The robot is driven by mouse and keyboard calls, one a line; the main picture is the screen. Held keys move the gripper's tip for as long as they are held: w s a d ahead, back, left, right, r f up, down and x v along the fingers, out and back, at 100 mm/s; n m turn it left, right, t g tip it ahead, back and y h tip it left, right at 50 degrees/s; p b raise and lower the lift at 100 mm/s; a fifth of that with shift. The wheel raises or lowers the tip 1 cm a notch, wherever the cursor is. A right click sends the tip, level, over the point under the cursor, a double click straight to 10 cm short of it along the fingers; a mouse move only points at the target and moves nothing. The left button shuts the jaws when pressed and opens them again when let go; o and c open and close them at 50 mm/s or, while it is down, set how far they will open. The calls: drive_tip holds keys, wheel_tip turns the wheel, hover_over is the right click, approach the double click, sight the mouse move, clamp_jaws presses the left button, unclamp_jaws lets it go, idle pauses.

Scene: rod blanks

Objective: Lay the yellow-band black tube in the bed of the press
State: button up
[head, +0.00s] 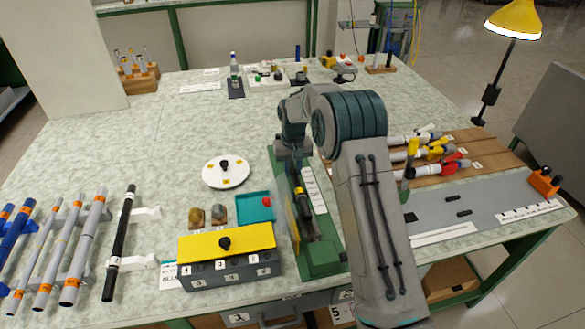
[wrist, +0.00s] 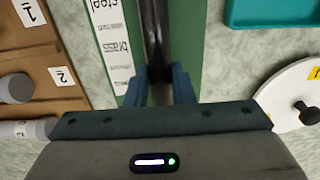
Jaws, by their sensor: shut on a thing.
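The yellow-band black tube (head: 299,191) runs lengthwise over the green press (head: 323,266); its yellow band shows just below my gripper (head: 293,163). In the wrist view, my gripper (wrist: 158,90) is shut on the tube (wrist: 154,35), one finger on each side. The press's green base (wrist: 188,45) lies beneath. I cannot tell whether the tube touches the bed or hangs just above it. My arm hides part of the press's right side.
Left of the press are a teal tray (head: 255,207), a yellow-topped block (head: 226,243) and a round white plate (head: 225,172). Grey and blue tubes and another black tube (head: 118,243) lie at far left.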

drive_tip(key=shift+f, duration=0.2)
drive_tip(key=o, duration=0.8)
drive_tip(key=shift+o, duration=0.2)
drive_tip(key=shift+r, duration=0.15)
wheel_tip(320, 180, up, 14)
drive_tip(key=shift+f, duration=0.2)
